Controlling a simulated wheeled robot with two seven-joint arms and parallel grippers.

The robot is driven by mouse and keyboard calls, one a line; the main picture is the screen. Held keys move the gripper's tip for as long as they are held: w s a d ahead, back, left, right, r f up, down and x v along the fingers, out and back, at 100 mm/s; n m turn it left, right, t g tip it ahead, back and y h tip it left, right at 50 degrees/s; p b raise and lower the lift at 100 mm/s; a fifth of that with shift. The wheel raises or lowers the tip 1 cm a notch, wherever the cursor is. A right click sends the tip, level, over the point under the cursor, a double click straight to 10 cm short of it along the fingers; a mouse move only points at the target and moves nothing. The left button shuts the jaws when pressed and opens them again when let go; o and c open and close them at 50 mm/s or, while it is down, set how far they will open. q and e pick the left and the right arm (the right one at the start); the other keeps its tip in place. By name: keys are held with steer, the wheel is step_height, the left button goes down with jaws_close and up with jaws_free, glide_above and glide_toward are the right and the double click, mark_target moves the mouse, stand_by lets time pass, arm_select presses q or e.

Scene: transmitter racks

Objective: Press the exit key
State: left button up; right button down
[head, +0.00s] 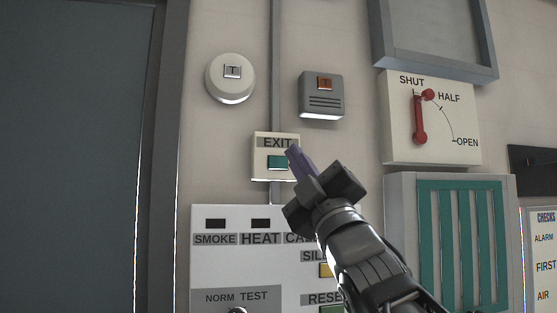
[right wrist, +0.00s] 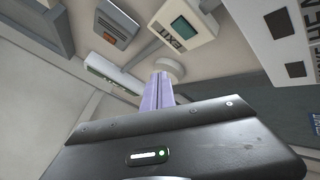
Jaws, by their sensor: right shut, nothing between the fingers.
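The exit box (head: 258,142) is a small cream box on the wall, labelled EXIT, with a green key (head: 277,162) on its face. My right gripper (head: 294,152) is shut and empty, its purple fingers pointing up and left at the right edge of the box, overlapping the key's right side in the head view. I cannot tell whether they touch it. In the right wrist view the fingers (right wrist: 158,90) point up, and the exit box (right wrist: 199,40) with its green key (right wrist: 182,28) is above and right of the tips, apart from them. My left gripper is not in view.
Above are a round white detector (head: 231,88) and a grey sounder (head: 321,104). Below is a white panel (head: 205,270) with SMOKE and HEAT labels. A red lever dial (head: 455,120) and a green-slatted grille (head: 455,245) are right. A dark door (head: 75,160) is left.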

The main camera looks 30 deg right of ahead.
mark_target(286, 165)
steer(key=shift+y, duration=0.3)
steer(key=w+p, duration=0.1)
steer(key=w, duration=0.1)
steer(key=w+d+p, duration=0.1)
steer(key=w, duration=0.1)
steer(key=w+d+p, duration=0.1)
steer(key=w, duration=0.1)
steer(key=shift+w+d, duration=0.2)
steer(key=shift+w, duration=0.25)
steer(key=shift+w, duration=0.2)
stand_by(1.3)
steer(key=shift+w+d, duration=0.15)
steer(key=shift+w, duration=0.1)
steer(key=shift+w+d+p, duration=0.1)
steer(key=shift+w+p, duration=0.2)
steer(key=shift+p, duration=0.05)
stand_by(0.6)
steer(key=shift+s+a+f+b, duration=0.15)
steer(key=shift+s+a+b, duration=0.05)
steer(key=shift+s+b, duration=0.4)
steer(key=shift+s, duration=0.15)
